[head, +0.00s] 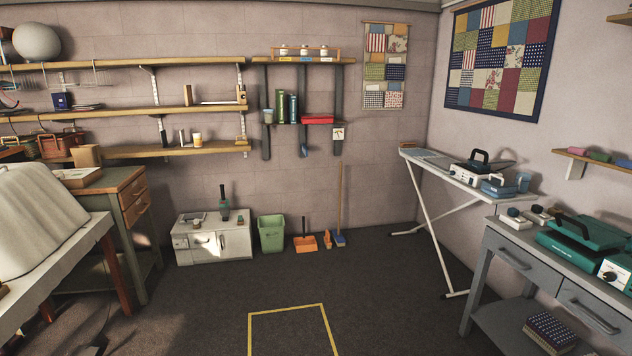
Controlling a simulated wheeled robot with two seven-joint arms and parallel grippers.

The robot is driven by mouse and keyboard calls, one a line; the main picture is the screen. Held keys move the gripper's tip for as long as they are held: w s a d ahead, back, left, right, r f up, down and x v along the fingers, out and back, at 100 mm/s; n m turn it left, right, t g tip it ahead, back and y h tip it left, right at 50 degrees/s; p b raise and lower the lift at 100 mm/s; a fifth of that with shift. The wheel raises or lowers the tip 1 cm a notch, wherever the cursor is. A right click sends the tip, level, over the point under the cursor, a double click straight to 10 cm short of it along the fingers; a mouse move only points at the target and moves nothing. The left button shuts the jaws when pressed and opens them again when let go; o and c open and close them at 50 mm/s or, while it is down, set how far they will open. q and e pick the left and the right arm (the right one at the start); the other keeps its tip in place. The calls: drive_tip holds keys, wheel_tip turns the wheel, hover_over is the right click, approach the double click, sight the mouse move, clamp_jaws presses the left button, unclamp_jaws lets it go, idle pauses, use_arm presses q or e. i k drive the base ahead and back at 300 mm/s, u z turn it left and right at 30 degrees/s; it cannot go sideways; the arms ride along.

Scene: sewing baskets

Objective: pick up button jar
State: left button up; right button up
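No jar here can be told for certain as the button jar. Several small jars with pale lids stand in a wooden rack (304,57) on the top shelf of the back wall; one is the left jar (284,50). Their contents are too small to make out. A pale cylindrical container (268,116) stands on the shelf below, left of green upright items (287,108). Neither of my grippers shows in the head view.
A white cabinet (213,240) and green bin (271,233) stand at the back. An ironing board (465,183) and grey workbench (510,258) line the right. The middle floor (350,285) is clear.

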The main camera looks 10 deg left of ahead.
sight(269, 116)
drive_tip(key=u, duration=0.25)
drive_tip(key=i, duration=4.3)
drive_tip(key=z, duration=0.2)
drive_tip(key=i, duration=1.35)
drive_tip(key=z, duration=0.1)
